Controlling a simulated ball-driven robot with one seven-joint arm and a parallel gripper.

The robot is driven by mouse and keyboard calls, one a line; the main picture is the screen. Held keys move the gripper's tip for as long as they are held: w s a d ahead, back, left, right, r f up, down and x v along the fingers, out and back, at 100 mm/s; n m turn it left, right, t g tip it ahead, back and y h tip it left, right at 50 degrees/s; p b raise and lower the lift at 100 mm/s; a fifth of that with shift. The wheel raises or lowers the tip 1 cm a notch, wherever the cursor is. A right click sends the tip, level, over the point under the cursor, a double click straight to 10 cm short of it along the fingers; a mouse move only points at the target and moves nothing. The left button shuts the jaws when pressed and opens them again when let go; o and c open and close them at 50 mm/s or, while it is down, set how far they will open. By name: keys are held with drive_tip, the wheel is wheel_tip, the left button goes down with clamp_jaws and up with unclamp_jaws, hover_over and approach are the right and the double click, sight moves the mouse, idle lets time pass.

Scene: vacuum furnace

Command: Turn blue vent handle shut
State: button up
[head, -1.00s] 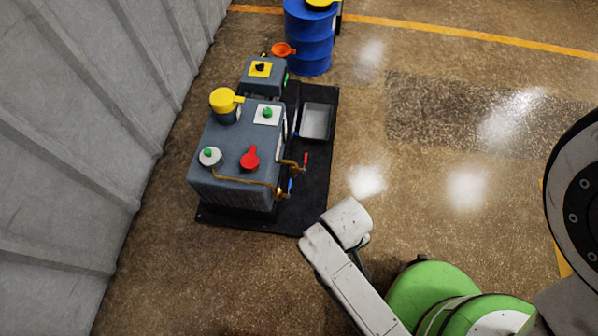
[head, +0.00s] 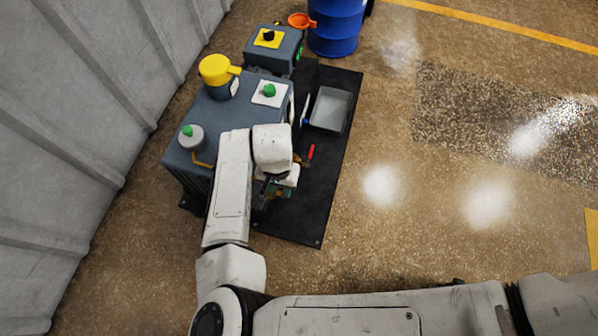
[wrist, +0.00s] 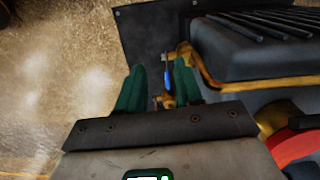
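The blue vent handle (wrist: 168,82) shows in the wrist view as a thin blue lever on brass pipework. My gripper (wrist: 158,72) is open, with its two green fingers apart. The handle appears in the gap between them, closer to the right finger; I cannot tell whether it touches. In the head view my gripper (head: 276,188) is at the front right corner of the grey machine (head: 216,112), and my arm hides the blue handle there.
A red handle (head: 311,152) stands just beyond my gripper. A grey tray (head: 331,110) lies on the black mat (head: 303,222). A red part (wrist: 295,147) is at the lower right in the wrist view. Open floor lies to the right of the mat.

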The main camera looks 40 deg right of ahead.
drive_tip(key=shift+m, duration=0.4)
drive_tip(key=w+d, duration=0.2)
drive_tip(key=w+d+b, duration=0.1)
drive_tip(key=w+d, duration=0.1)
drive_tip(key=d, duration=0.1)
drive_tip(key=shift+w+d, duration=0.1)
drive_tip(key=shift+w, duration=0.05)
wheel_tip(320, 180, down, 10)
drive_tip(key=b, duration=0.4)
drive_tip(key=shift+f, duration=0.15)
drive_tip(key=shift+c, duration=0.2)
clamp_jaws()
